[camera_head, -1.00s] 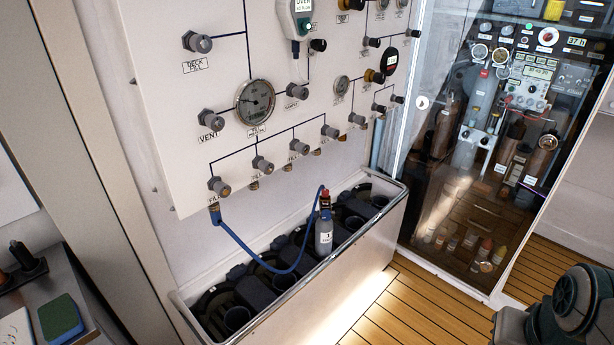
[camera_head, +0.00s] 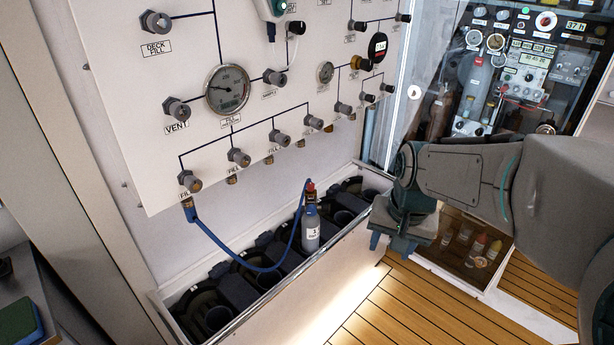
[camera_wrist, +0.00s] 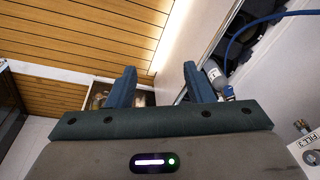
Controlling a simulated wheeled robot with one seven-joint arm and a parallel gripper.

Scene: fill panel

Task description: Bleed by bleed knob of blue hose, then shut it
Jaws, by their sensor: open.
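The blue hose (camera_head: 232,255) runs from the leftmost fill valve (camera_head: 189,182) on the white panel down in a loop to the top of a small grey cylinder (camera_head: 311,232). The cylinder stands upright in the trough and has a red part (camera_head: 310,187) on top. The bleed knob is too small to make out at the hose end. My gripper (camera_head: 391,244) is open and empty, right of the cylinder and apart from it. In the wrist view, my open fingers (camera_wrist: 161,85) show with the cylinder (camera_wrist: 213,74) and hose (camera_wrist: 240,38) beyond the right finger.
The trough (camera_head: 262,316) has a raised metal rim and dark holders inside. The panel (camera_head: 130,110) carries gauges and several valves. A glass-fronted cabinet (camera_head: 414,92) stands at the right. The wooden floor (camera_head: 400,310) in front is clear.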

